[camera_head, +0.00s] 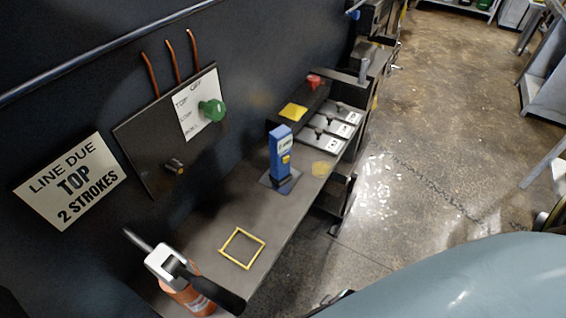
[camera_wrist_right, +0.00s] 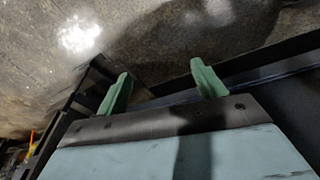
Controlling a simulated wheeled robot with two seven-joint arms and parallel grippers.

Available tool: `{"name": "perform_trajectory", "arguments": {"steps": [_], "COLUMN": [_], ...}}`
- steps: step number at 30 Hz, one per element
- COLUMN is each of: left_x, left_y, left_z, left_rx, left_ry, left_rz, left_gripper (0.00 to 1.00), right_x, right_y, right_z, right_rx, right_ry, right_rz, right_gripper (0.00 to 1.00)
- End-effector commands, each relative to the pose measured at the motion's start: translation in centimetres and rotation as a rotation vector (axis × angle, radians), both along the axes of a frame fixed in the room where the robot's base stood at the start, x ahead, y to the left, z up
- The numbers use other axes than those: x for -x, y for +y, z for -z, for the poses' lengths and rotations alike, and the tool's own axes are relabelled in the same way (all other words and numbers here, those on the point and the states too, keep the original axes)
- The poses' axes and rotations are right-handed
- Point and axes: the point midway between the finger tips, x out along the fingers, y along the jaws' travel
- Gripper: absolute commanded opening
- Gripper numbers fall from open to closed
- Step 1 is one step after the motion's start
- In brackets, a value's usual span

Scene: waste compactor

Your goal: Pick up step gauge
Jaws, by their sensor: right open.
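A blue upright device with a yellow button, which looks like the step gauge (camera_head: 281,150), stands on a dark square base on the narrow grey bench (camera_head: 215,232) in the head view. It is upright, and no gripper touches it. My right gripper (camera_wrist_right: 161,68) shows in the right wrist view with its two green fingers wide apart and nothing between them. The gauge does not show clearly in that view. My right gripper is hidden in the head view, and my left gripper is in neither view.
A yellow square outline (camera_head: 242,248) marks bare bench. A tool with an orange body (camera_head: 190,300) stands at the near end. Numbered white plates (camera_head: 330,130) and a red knob (camera_head: 313,81) lie beyond the gauge. A dark wall with a control panel (camera_head: 150,150) borders the left; open floor lies right.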

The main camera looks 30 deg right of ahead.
Motion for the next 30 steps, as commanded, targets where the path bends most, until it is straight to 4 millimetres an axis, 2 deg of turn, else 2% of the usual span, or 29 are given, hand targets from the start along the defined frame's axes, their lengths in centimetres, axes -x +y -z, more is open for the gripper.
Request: {"name": "perform_trajectory", "arguments": {"steps": [2,5,6,9,12,16,18,21,25,30], "left_x": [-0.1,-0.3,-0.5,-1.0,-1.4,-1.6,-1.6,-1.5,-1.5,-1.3], "left_y": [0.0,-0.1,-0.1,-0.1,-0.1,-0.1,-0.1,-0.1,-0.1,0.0], "left_z": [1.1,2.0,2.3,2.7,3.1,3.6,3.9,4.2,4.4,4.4], "left_rx": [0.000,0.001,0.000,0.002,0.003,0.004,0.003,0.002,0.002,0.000], "left_ry": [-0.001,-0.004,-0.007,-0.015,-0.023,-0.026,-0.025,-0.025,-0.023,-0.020], "left_rz": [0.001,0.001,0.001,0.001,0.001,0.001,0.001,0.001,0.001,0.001], "left_gripper": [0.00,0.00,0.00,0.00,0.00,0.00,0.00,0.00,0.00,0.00], "right_x": [-3.0,-7.8,-10.0,-14.0,-16.7,-19.1,-19.7,-20.0,-19.8,-20.0], "right_y": [-1.2,-4.6,-6.2,-8.5,-9.3,-8.8,-7.9,-6.3,-4.5,-3.5], "right_z": [-2.8,-7.9,-10.5,-16.2,-21.5,-27.9,-31.1,-34.8,-37.9,-39.3], "right_rx": [0.051,0.237,0.361,0.659,0.954,1.357,1.583,1.886,2.183,2.335], "right_ry": [-0.069,-0.224,-0.302,-0.442,-0.530,-0.595,-0.606,-0.594,-0.556,-0.525], "right_rz": [-0.072,-0.327,-0.480,-0.816,-1.103,-1.432,-1.585,-1.759,-1.889,-1.938], "right_gripper": [0.69,0.69,0.69,0.69,0.69,0.69,0.69,0.69,0.69,0.69]}}
